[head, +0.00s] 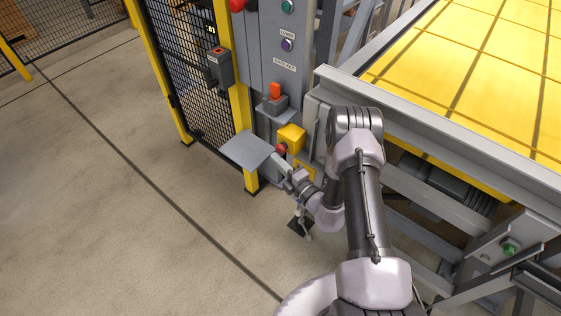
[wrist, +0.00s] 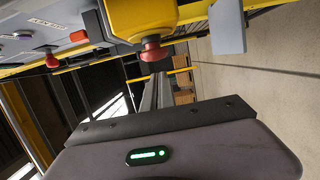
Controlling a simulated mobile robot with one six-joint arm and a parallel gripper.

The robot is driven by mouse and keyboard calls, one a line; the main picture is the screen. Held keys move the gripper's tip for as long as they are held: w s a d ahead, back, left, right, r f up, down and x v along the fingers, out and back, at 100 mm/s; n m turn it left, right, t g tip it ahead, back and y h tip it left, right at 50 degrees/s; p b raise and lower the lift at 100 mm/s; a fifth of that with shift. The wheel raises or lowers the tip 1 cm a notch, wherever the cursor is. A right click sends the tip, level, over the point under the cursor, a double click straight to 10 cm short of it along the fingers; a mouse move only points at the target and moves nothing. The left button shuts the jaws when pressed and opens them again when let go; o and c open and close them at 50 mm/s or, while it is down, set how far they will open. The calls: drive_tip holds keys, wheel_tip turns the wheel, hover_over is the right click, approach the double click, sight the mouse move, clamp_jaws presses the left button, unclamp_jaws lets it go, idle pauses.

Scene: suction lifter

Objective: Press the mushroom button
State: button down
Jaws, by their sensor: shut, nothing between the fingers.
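A red mushroom button (head: 282,148) sits on a yellow box (head: 291,136) low on the grey column. In the wrist view the red button (wrist: 152,52) points down from the yellow box (wrist: 140,18), at the upper middle. My gripper (head: 277,160) is shut and empty, just below the button in the head view. In the wrist view its fingers (wrist: 160,78) reach up to just under the button. I cannot tell whether they touch it. Another red mushroom button (head: 237,5) is at the top of the panel; one also shows at the left in the wrist view (wrist: 51,61).
A grey shelf plate (head: 246,149) on a yellow post stands just left of the button. An orange key-like part (head: 275,91) sits above. A mesh fence (head: 190,70) is to the left, and a yellow-topped frame (head: 460,70) to the right. Floor at left is clear.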

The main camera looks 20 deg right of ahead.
drive_tip(key=shift+w+d, duration=0.4)
drive_tip(key=shift+d, duration=0.15)
